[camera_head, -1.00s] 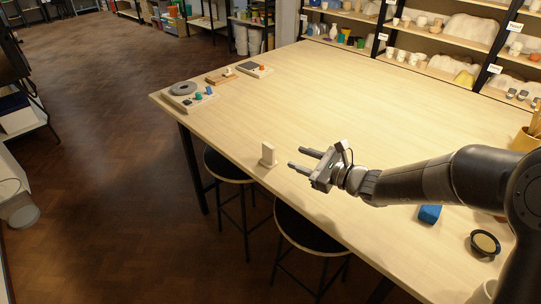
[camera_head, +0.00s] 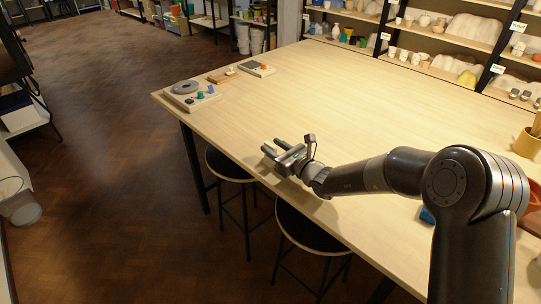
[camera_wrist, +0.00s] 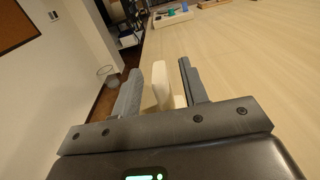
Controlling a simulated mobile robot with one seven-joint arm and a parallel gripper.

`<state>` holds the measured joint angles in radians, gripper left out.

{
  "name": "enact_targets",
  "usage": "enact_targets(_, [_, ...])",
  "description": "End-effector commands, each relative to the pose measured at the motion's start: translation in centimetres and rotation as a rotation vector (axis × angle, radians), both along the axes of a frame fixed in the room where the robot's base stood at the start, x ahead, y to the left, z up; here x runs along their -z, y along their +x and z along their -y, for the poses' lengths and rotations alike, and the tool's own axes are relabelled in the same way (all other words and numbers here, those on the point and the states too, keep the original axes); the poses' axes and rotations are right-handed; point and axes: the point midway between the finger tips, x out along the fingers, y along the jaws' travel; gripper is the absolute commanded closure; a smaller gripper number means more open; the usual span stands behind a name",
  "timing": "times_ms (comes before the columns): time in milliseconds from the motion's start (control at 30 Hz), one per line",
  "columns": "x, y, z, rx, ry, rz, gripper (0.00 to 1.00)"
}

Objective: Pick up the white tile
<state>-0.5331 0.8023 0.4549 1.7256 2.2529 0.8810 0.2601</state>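The white tile (camera_wrist: 162,84) stands upright near the table's edge, on a small pale foot or base. In the wrist view it is between the two fingers of my gripper (camera_head: 273,147), with a gap showing on either side. The gripper is open and its fingers straddle the tile without visibly gripping it. In the head view my gripper hides most or all of the tile.
The wooden table (camera_head: 370,110) is broad and mostly clear. A small wheel-like device (camera_head: 190,95) and small boards lie at its far left corner. Black stools (camera_head: 305,228) stand under the near edge. A blue block (camera_head: 426,215) is partly hidden behind my arm.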

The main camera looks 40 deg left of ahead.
Motion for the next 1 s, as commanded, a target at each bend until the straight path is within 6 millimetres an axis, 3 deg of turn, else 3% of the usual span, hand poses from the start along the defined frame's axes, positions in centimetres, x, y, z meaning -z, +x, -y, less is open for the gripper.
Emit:
enact_targets(200, [0.1, 0.0, -3.1, -0.002, 0.000, 0.001, 0.60])
enact_targets(500, [0.1, 0.0, -3.6, 0.000, -0.001, 0.000, 0.60])
enact_targets(1000, [0.1, 0.0, -3.6, 0.000, 0.000, 0.001, 1.00])
